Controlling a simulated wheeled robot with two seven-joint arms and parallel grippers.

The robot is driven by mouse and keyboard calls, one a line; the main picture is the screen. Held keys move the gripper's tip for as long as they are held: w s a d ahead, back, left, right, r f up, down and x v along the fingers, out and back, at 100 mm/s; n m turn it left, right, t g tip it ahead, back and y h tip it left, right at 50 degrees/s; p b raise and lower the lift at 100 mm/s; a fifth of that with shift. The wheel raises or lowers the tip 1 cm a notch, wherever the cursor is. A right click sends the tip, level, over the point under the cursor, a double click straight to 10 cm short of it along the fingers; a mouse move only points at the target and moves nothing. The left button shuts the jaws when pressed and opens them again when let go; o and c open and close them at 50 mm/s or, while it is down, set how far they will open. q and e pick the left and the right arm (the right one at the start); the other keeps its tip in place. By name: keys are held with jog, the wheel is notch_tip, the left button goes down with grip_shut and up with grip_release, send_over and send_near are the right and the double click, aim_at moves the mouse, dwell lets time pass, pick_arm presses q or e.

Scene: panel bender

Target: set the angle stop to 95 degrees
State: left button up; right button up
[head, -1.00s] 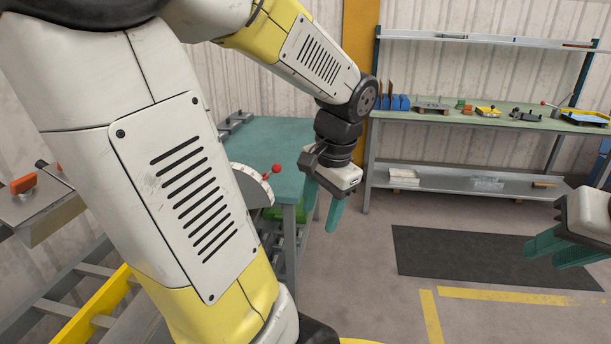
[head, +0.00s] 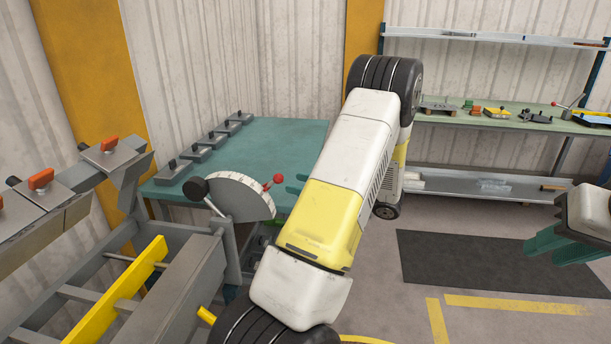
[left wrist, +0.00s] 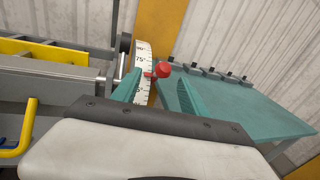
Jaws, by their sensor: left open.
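The angle stop's white half-round dial (head: 232,194) stands at the end of the bender, left of my left arm in the head view. Its red ball handle (head: 278,179) is at the dial's right edge. In the head view my forearm hides most of this gripper. My right gripper (head: 560,247) is at the right edge, away from the dial.
A teal table (head: 285,135) with several grey blocks stands behind the dial. The bender's frame with a yellow bar (head: 118,290) and orange-handled clamps (head: 41,180) is at left. A green workbench (head: 475,118) is at the back right. Floor around the dark mat (head: 470,262) is clear.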

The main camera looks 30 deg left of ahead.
aim_at(283, 179)
pick_arm(q)
jog(key=shift+w+f, duration=0.1)
jog(key=shift+w, duration=0.15)
jog(key=shift+a, duration=0.35)
jog(key=a, duration=0.7)
jog(key=shift+s, duration=0.1)
jog(key=shift+c, duration=0.4)
grip_shut()
dwell(0.5)
